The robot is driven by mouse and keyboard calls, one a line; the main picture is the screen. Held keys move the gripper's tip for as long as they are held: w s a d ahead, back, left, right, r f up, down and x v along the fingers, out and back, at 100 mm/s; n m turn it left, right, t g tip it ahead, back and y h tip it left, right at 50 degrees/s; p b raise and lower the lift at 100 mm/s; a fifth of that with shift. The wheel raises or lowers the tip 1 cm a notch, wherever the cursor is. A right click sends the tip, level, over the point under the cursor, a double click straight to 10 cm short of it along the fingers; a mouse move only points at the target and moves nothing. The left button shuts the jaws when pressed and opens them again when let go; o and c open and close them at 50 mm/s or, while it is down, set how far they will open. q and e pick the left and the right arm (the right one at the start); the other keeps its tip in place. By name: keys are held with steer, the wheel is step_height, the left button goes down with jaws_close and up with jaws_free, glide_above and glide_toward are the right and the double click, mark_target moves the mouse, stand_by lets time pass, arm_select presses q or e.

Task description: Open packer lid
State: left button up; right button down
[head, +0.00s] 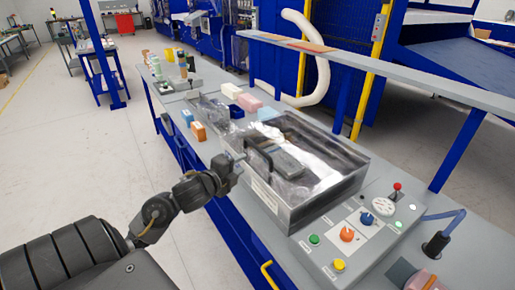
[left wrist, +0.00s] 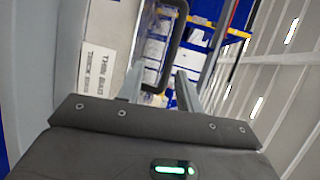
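The packer (head: 290,212) is a grey box with a clear lid (head: 325,150) on the bench; the lid looks down over the box. A black bar handle (head: 258,153) stands at the lid's left side. My left gripper (head: 238,160) is at that side, close to the handle. In the left wrist view my left gripper (left wrist: 160,88) has its two fingers apart, and the lower bend of the black handle (left wrist: 172,48) shows between their tips. I cannot tell whether either finger touches it. My right gripper is in neither view.
A control panel (head: 350,237) with coloured buttons and knobs adjoins the packer's near right end. Coloured foam blocks, such as an orange one (head: 198,131) and a pink one (head: 250,103), lie beyond the packer. A raised grey shelf (head: 400,75) runs behind the bench.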

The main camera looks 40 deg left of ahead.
mark_target(256, 149)
arm_select(q)
steer(key=shift+m+t, duration=0.3)
steer(key=x, duration=0.3)
steer(key=r+p+x, duration=0.1)
steer(key=x, duration=0.2)
steer(key=p+x, duration=0.1)
steer(key=x, duration=0.2)
steer(key=shift+w+r, duration=0.25)
steer(key=shift+r, duration=0.15)
steer(key=shift+x, duration=0.75)
steer(key=shift+f, duration=0.1)
steer(key=shift+c, duration=0.3)
jaws_close()
